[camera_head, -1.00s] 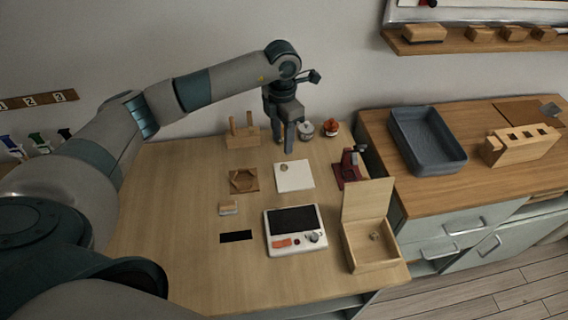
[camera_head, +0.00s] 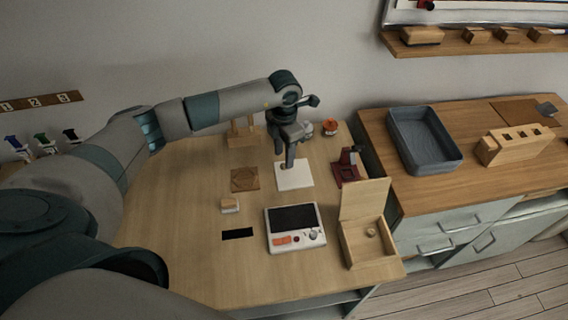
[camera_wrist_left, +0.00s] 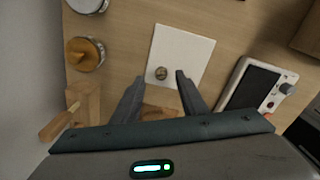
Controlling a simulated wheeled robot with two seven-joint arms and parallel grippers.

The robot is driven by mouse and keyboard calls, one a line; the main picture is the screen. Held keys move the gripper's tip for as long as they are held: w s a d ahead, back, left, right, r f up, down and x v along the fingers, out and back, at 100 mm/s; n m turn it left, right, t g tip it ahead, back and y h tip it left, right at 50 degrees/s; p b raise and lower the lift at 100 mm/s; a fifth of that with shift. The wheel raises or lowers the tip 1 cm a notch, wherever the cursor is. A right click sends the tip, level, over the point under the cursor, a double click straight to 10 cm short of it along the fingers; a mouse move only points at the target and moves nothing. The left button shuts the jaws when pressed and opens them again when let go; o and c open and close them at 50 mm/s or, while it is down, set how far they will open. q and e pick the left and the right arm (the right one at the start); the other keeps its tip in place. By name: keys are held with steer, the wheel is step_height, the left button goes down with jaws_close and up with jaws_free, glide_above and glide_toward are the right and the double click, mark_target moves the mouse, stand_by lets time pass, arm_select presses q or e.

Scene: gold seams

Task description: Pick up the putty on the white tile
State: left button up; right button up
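The white tile (camera_head: 297,177) lies flat on the wooden table, and it also shows in the left wrist view (camera_wrist_left: 188,52). The putty (camera_wrist_left: 161,73) is a small grey-brown lump on the tile, near its edge nearest my gripper in the wrist view. In the head view my left gripper hides most or all of the putty. My left gripper (camera_head: 288,165) points down over the tile's far left part. In the wrist view its two fingers (camera_wrist_left: 159,82) are apart, with the putty just beyond the gap between their tips and nothing held. My right gripper is not in view.
A red-based stand (camera_head: 347,172) is right of the tile. Nearer are a device with a dark screen (camera_head: 295,241) and an open wooden box (camera_head: 364,250). A wooden block stand (camera_head: 241,141) and a jar (camera_head: 329,127) stand behind.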

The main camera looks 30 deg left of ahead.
mark_target(284, 166)
arm_select(q)
steer(key=shift+d+f+p, duration=0.15)
steer(key=shift+f+p, duration=0.35)
steer(key=shift+f, duration=1.1)
jaws_close()
